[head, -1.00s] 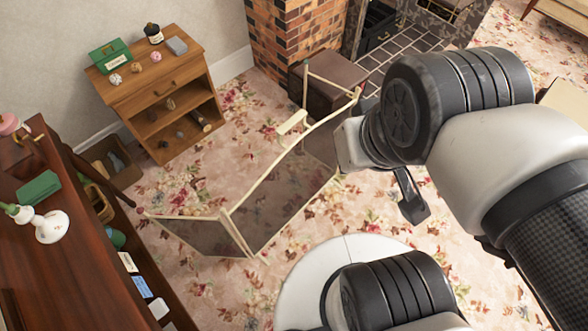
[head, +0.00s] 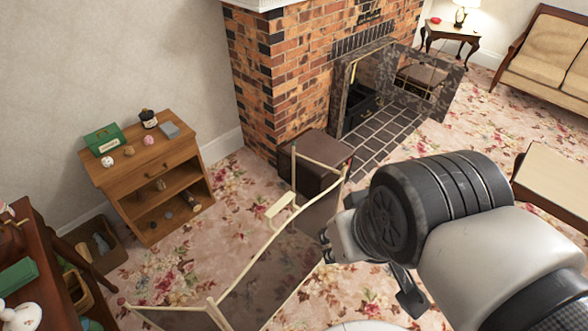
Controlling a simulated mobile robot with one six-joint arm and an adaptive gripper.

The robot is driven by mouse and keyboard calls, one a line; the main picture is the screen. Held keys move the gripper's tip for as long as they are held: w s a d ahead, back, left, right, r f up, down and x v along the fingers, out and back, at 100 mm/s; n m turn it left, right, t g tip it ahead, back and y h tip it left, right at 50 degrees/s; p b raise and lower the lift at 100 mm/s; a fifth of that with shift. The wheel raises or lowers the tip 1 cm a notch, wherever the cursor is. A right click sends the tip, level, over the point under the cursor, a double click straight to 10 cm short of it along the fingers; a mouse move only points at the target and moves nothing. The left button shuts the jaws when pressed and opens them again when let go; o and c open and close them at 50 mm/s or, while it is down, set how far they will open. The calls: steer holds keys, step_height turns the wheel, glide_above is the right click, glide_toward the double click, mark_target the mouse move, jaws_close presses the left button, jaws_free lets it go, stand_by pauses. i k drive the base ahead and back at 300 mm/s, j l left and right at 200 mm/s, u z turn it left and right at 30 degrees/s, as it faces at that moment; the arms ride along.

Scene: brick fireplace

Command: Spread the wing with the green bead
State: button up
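A folding mesh screen with a cream frame stands on the floral carpet, its long middle panel (head: 265,262) running from lower left to upper right. Its far wing (head: 318,163) is angled back to the left from the panel's far end, by the brown box. A tiny greenish bead (head: 294,146) seems to top that wing's outer post. The near wing (head: 170,317) is at the lower left, cut by the picture edge. My gripper (head: 332,243) is just right of the middle panel, mostly hidden by my wrist. Its fingers cannot be made out clearly, nor whether it touches the screen.
A brown box (head: 316,168) stands against the brick fireplace (head: 310,85), behind the far wing. A small wooden cabinet (head: 150,180) is at the left, and a dark desk (head: 45,250) at the lower left. Carpet is open between cabinet and screen. A low table (head: 555,180) is at right.

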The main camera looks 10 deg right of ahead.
mark_target(311, 179)
steer(key=i+l+z, duration=0.25)
steer(key=l+z, duration=0.25)
steer(key=i+l+z, duration=0.75)
steer(key=z, duration=0.2)
steer(key=i+u, duration=0.4)
steer(key=i+l+u, duration=0.15)
steer(key=i+u, duration=0.25)
steer(key=i+l+u, duration=0.4)
steer(key=i+j+u, duration=0.15)
steer(key=i+u, duration=0.2)
steer(key=u, duration=0.15)
steer(key=i+u, duration=0.7)
steer(key=u, duration=0.25)
